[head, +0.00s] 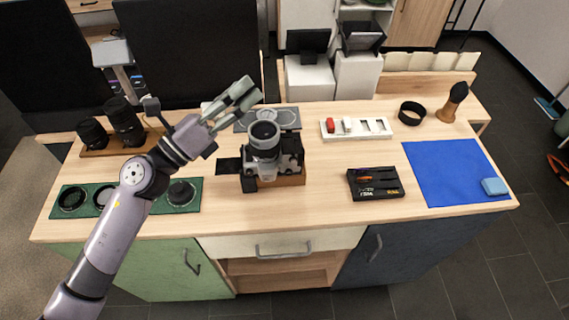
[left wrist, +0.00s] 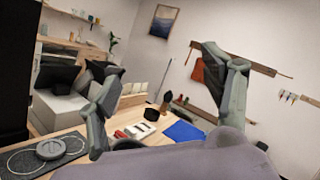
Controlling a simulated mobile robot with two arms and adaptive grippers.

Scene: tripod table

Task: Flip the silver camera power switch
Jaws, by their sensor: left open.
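The silver camera (head: 264,137), silver on top with a black body and a large lens facing up, sits on a small wooden block (head: 291,180) in the middle of the table. Its power switch is too small to make out. My left gripper (head: 250,93) is open and empty, raised above and behind the camera, its fingers pointing to the upper right. In the left wrist view the open fingers (left wrist: 165,95) frame the far room, and the camera is not clearly seen there. My right gripper is not in view.
Lenses (head: 124,122) stand on a wooden board at left. A green mat (head: 148,204) holds round filters. A white battery tray (head: 356,128), a black card case (head: 375,184) and a blue cloth (head: 447,170) lie at right. Bare wood lies in front of the camera.

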